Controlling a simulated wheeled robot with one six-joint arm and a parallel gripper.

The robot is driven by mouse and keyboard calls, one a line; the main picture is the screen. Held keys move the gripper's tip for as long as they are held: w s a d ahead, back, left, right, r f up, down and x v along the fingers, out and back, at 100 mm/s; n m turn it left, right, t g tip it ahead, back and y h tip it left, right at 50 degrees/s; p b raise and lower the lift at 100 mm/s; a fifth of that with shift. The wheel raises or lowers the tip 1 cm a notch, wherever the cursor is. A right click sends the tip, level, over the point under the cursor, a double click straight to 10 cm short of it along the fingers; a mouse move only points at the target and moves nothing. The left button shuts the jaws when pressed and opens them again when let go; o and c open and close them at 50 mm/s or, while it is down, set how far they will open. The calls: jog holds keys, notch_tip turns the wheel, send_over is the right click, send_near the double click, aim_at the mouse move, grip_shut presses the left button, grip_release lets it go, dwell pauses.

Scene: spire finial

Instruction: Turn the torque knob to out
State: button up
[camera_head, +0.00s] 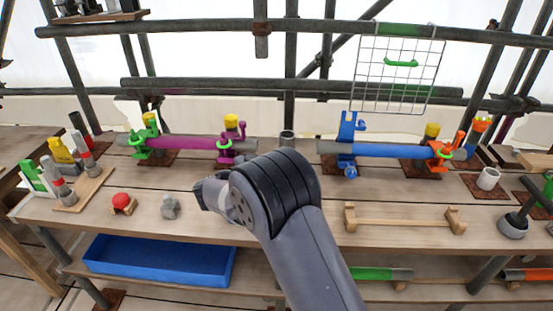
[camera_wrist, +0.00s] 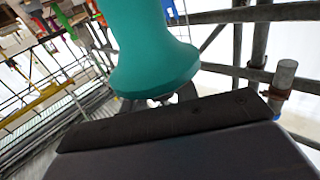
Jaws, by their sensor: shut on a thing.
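In the wrist view a large teal piece (camera_wrist: 152,50) with a narrow waist and a flared, rounded end fills the upper middle. My gripper (camera_wrist: 160,104) is shut on this teal piece, close to its flared end. I cannot tell whether the teal piece is the torque knob or part of another tool. No mark or pointer for "out" can be read. In the head view my arm covers the middle of the bench, and its wrist hides my gripper's fingers and the teal piece.
A purple tube (camera_head: 185,142) and a blue tube (camera_head: 385,151) lie in clamps along the back of the bench. A red-topped block (camera_head: 122,203) and a grey nut-like piece (camera_head: 170,207) stand left of my arm. A blue tray (camera_head: 160,262) sits below. A wooden rack (camera_head: 400,221) stands right.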

jog(key=shift+r, duration=0.1)
jog(key=o, duration=0.9)
jog(key=shift+o, duration=0.2)
jog(key=b+v, duration=0.2)
jog(key=v, duration=0.8)
jog(key=shift+s+a, duration=0.3)
jog(key=shift+w+d, duration=0.1)
jog(key=p+x, duration=0.2)
jog(key=x, duration=0.8)
jog(key=shift+w+d, duration=0.2)
jog(key=shift+d, duration=0.05)
jog(key=shift+a, duration=0.1)
